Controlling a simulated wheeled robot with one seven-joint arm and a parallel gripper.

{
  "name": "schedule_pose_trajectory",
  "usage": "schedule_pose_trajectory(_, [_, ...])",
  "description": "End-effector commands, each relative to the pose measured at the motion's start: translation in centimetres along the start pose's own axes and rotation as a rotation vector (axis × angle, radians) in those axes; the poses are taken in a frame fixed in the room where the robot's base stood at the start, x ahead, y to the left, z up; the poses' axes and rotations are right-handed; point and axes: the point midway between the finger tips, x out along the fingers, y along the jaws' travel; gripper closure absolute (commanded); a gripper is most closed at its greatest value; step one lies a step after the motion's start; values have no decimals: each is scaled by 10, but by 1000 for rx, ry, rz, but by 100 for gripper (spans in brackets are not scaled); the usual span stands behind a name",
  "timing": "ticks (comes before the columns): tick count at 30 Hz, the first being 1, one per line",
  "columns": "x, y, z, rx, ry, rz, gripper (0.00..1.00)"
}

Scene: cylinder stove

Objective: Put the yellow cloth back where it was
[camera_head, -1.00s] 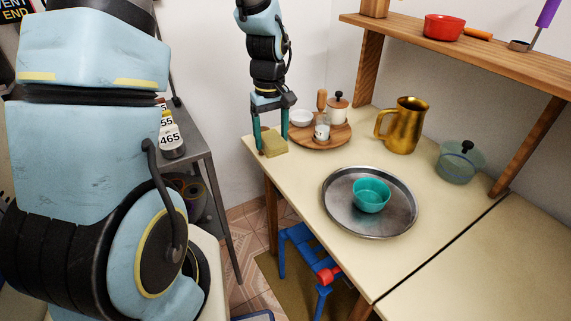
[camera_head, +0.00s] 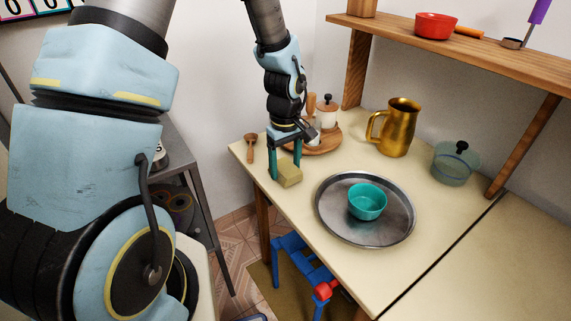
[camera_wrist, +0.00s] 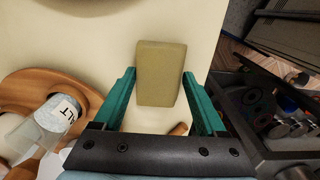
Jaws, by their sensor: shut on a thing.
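The yellow cloth (camera_head: 289,175) looks like a thick folded block. It is in my gripper (camera_head: 286,171), low over the left part of the cream table. In the wrist view the cloth (camera_wrist: 160,85) sits between the two green fingers (camera_wrist: 159,73), which are shut on it. I cannot tell whether its underside touches the table.
A metal tray (camera_head: 331,222) with a teal bowl (camera_head: 367,201) is to the right of the cloth. Behind are a round wooden board (camera_head: 324,146) with jars and a gold pitcher (camera_head: 398,128).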

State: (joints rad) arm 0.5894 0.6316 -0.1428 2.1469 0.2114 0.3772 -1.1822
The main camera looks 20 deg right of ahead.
Motion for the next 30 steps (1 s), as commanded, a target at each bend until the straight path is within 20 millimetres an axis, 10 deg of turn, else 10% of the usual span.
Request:
schedule_pose_trajectory(11, [5, 0, 0, 0, 1, 1, 87])
schedule_pose_trajectory(12, [5, 0, 0, 0, 1, 1, 25])
schedule_pose_trajectory(18, [4, 0, 0, 0, 1, 1, 3])
schedule_pose_trajectory(30, [-5, 1, -1, -1, 2, 2, 0])
